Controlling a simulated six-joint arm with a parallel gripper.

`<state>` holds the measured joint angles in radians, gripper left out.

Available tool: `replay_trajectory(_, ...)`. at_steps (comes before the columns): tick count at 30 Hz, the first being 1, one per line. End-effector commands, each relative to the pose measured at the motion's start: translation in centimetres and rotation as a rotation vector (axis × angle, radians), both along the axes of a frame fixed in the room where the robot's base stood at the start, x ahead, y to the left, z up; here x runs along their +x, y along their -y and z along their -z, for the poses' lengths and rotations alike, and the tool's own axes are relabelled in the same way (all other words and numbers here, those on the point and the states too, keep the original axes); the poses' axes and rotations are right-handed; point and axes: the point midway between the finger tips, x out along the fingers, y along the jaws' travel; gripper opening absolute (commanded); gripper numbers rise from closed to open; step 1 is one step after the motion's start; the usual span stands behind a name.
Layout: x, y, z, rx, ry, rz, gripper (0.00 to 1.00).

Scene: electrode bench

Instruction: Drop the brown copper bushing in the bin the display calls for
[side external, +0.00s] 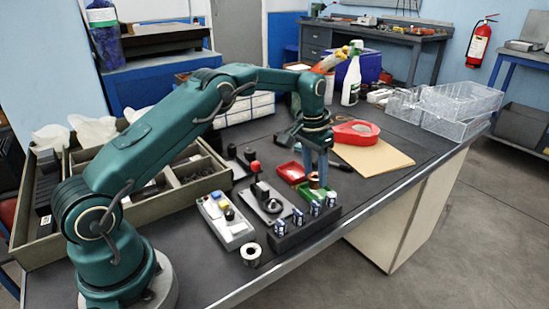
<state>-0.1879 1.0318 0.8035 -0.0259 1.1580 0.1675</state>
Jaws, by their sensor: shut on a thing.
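My gripper (315,181) points down and is shut on the brown copper bushing (314,180), which shows as a small brown patch between the fingertips. It is over or just at a small green bin (303,188); I cannot tell whether the bushing touches it. A small red bin (290,172) lies just left of the green one. No readable display shows; a grey box with buttons (225,219) stands to the left, its face too small to read.
A dark block with several blue-and-white pieces (284,243) stands in front of the bins. A red-knobbed lever (256,167) rises left of them. A pale metal ring (250,252) lies near the front edge.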

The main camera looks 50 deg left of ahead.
Motion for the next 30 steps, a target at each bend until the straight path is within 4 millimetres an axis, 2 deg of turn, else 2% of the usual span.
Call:
replay_trajectory(19,0.00,0.00,0.78,0.000,0.001,0.000,0.00)
replay_trajectory(20,0.00,0.00,0.78,0.000,0.001,0.000,0.57)
replay_trajectory(21,0.00,0.00,0.78,0.000,0.001,0.000,0.72)
replay_trajectory(22,0.00,0.00,0.77,0.000,0.001,0.000,0.80)
replay_trajectory(30,-0.02,0.00,0.77,0.000,0.000,0.000,0.80)
